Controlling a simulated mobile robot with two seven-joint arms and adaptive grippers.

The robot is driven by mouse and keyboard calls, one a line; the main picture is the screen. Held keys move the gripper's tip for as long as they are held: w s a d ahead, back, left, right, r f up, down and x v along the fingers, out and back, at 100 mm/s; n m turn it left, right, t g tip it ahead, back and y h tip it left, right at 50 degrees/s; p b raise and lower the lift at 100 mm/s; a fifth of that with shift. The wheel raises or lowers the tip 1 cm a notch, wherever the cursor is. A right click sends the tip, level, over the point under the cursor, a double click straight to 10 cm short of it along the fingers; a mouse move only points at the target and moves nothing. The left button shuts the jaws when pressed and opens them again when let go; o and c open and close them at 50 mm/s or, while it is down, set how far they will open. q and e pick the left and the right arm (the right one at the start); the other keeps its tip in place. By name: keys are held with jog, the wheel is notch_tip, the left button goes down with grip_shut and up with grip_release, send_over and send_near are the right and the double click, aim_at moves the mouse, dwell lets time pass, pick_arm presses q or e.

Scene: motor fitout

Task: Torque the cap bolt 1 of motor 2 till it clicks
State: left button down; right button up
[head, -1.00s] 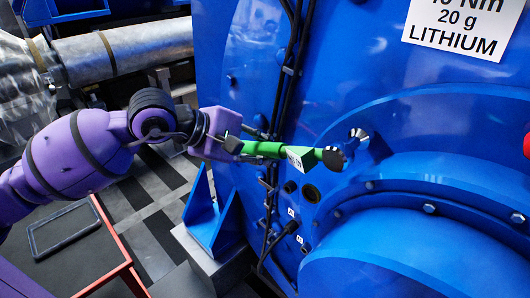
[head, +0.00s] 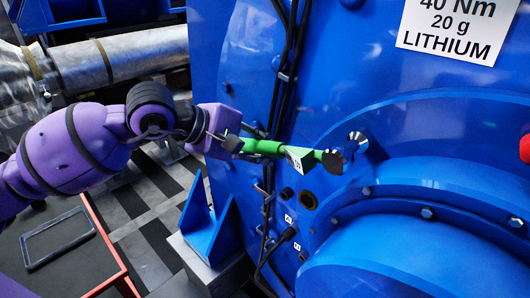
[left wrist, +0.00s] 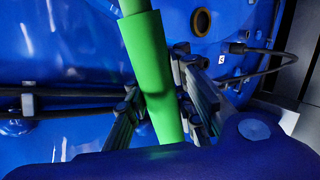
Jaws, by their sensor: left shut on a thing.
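My left gripper (head: 238,145) is shut on the handle of a green torque wrench (head: 265,148). In the left wrist view the green handle (left wrist: 146,55) runs between the gripper's dark fingers (left wrist: 160,105). The wrench has a small white tag (head: 299,158). Its dark round head (head: 333,161) is at the blue motor face, just left of a shiny bolt (head: 358,139) on the cap rim. I cannot tell whether the head is seated on a bolt; whatever is behind it is hidden. The blue motor (head: 420,130) fills the right side. My right gripper is not in view.
Black cables (head: 288,75) run down the motor face near the wrench. A blue bracket (head: 210,225) stands below the left arm. A silver pipe (head: 125,58) lies behind.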

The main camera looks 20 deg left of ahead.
pick_arm(q)
jog(key=shift+a+r, duration=0.15)
jog(key=shift+r, duration=0.45)
jog(key=shift+w+r+m+y, duration=0.1)
jog(key=shift+r+m+y, duration=0.1)
jog(key=shift+m+y, duration=0.1)
jog(key=shift+w+a+r+m+t+y, duration=0.1)
jog(key=shift+a+r+m+t+y, duration=0.1)
jog(key=shift+r, duration=0.3)
jog(key=shift+a+r+m+t+y, duration=0.1)
jog(key=shift+a+r+y, duration=0.1)
jog(key=shift+r, duration=0.3)
jog(key=shift+r+m+y, duration=0.4)
jog(key=shift+r+y, duration=0.2)
jog(key=shift+r, duration=0.7)
jog(key=shift+r+m+t+y+b, duration=0.3)
jog(key=shift+r+m+y+b, duration=0.15)
jog(key=shift+r, duration=0.75)
jog(key=shift+r, duration=0.1)
